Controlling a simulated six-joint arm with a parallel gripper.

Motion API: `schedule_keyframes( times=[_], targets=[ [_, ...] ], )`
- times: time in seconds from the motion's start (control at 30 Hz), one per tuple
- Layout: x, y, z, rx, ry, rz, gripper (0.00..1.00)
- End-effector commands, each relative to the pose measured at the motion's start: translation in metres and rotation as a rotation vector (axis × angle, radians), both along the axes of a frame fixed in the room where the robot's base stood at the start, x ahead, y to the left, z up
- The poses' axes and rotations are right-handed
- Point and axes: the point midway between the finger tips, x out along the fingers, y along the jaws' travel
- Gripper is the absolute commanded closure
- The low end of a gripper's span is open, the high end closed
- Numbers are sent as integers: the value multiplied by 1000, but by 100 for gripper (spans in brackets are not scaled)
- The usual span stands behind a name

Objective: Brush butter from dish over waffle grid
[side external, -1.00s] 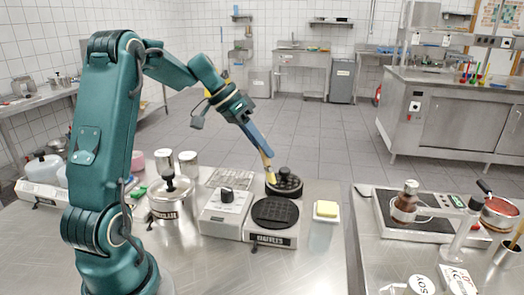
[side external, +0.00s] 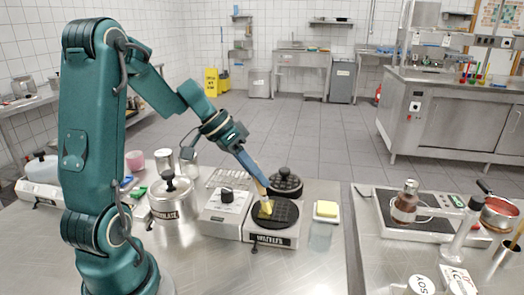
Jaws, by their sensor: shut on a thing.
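My gripper (side external: 229,140) is shut on a brush (side external: 253,173) with a blue handle. The brush slants down to the right, its pale yellow bristles low over the round dark waffle grid (side external: 281,216). The bristles look in contact with the left part of the grid, though the exact touch is hard to tell. The waffle iron (side external: 273,238) is open, with its round black lid (side external: 286,184) behind the grid.
A control box (side external: 224,212) with a black knob and a lidded steel pot (side external: 176,203) stand left of the iron. A wire rack (side external: 230,178) lies behind the box.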

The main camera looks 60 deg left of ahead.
Motion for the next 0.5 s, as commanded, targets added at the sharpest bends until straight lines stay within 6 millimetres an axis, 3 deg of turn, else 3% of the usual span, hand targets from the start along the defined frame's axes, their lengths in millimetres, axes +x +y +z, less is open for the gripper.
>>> schedule_keyframes(
  times=[0.3, 0.43, 0.5],
  targets=[
    [-20, -21, 0, -2, -1, -1, 100],
    [-10, -30, 0, -2, -1, -7, 100],
    [-5, -23, -1, -2, -1, 0, 100]
  ],
)
